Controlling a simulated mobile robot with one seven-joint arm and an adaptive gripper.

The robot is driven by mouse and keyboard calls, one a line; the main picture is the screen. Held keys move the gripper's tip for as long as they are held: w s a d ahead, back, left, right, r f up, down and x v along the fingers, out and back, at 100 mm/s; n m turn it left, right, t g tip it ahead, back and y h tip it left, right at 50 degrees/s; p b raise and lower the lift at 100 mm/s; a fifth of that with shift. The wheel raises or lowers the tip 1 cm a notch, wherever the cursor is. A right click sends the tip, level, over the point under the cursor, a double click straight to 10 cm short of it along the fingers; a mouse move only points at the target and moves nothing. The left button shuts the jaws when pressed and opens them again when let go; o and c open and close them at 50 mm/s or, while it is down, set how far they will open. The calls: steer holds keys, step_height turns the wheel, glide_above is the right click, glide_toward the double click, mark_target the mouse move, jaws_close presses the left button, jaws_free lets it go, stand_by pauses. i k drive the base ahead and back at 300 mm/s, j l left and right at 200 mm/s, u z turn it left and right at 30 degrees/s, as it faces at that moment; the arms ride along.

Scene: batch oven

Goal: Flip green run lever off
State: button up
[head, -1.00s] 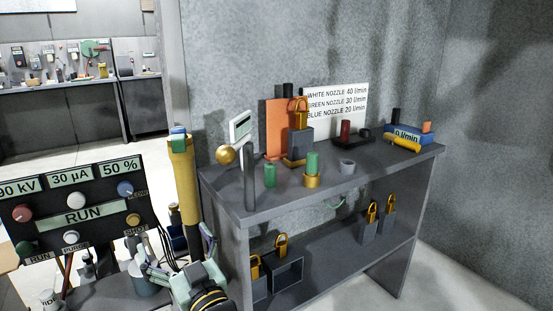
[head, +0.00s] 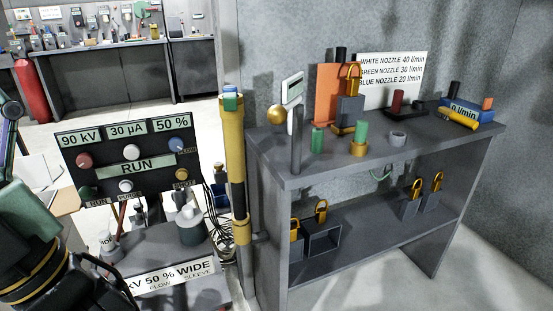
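The control panel (head: 66,150) stands at the left in the head view, its display reading RUN. My gripper (head: 92,284) is at the lower left edge, dark and partly cut off, below and in front of the panel. It looks apart from the green lever. Its fingertips do not show clearly, so I cannot see whether it is open.
Red, white, blue and yellow knobs share the panel. A yellow-and-black post (head: 233,165) stands to its right. Beyond is a grey shelf unit (head: 285,170) with padlocks, nozzles and a flow-rate sign (head: 393,85). A labelled lower surface (head: 170,275) lies under the panel.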

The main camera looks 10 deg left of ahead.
mark_target(85, 192)
steer(key=u, duration=1.4)
steer(key=i+l+u, duration=0.15)
steer(key=l, duration=0.2)
steer(key=i+l+u, duration=0.2)
steer(key=l, duration=0.2)
